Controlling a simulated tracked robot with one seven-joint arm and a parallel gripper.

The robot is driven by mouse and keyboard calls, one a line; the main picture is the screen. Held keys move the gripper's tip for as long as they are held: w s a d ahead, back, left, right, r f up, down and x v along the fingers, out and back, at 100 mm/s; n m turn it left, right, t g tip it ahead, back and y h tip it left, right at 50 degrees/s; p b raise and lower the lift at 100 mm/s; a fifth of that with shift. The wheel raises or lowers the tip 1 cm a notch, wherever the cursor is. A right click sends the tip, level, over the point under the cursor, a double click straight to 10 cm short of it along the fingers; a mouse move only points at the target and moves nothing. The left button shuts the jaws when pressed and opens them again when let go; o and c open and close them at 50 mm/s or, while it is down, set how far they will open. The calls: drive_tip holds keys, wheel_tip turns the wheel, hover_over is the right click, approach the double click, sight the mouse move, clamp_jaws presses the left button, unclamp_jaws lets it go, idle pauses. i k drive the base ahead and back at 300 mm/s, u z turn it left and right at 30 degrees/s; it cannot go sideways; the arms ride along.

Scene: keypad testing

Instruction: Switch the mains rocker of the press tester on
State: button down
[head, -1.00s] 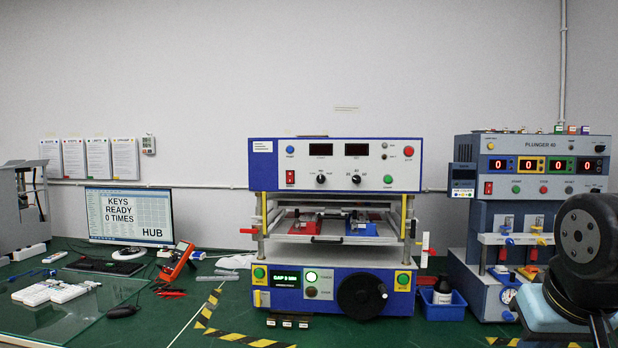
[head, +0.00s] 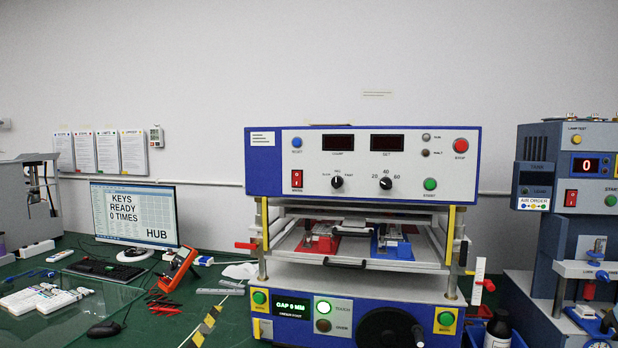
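The press tester (head: 263,165) stands in the middle of the bench, with a white and blue upper panel. Its red mains rocker (head: 297,179) sits at the lower left of that panel, left of two black knobs and below the blue reset button (head: 297,142). Which side of the rocker is pressed in is too small to tell. The two upper displays (head: 387,143) are dark. On the lower panel a green gap display (head: 299,291) and a green-white lamp (head: 323,307) are lit. My gripper is not clearly in view, and nothing covers the rocker.
A second tester (head: 542,150) at the right has a similar red rocker (head: 571,198) and a lit red zero. A monitor (head: 134,216), an orange multimeter (head: 178,267) and a mouse (head: 104,328) lie left. A black handwheel (head: 388,328) juts from the lower panel. Space before the upper panel looks clear.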

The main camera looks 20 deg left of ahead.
sight(296, 175)
drive_tip(key=u, duration=0.25)
drive_tip(key=i, duration=0.6)
drive_tip(key=u, duration=0.6)
drive_tip(key=k, duration=0.9)
drive_tip(key=u, duration=0.15)
drive_tip(key=i, duration=0.95)
drive_tip(key=z, duration=0.05)
